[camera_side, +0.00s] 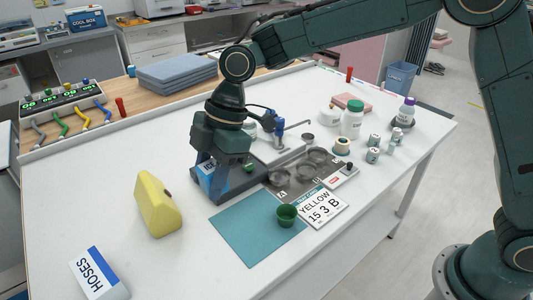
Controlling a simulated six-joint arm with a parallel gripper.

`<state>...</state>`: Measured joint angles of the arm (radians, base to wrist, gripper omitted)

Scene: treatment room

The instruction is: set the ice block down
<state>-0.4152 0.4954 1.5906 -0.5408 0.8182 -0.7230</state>
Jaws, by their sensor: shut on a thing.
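My gripper (229,184) points down over the middle of the white table. It is shut on the ice block (207,170), a blue piece with a pale label on which "IC" can be read. The jaws and the dark gripper body hide much of the block. I cannot tell whether its underside touches the surface below.
A yellow wedge (158,204) stands left of my gripper. A grey metal plate (297,187) with round wells and a "YELLOW 15 3 B" card (322,207) lie to the right. Several bottles stand farther right. A "HOSES" block (99,274) is front left. The left table is mostly clear.

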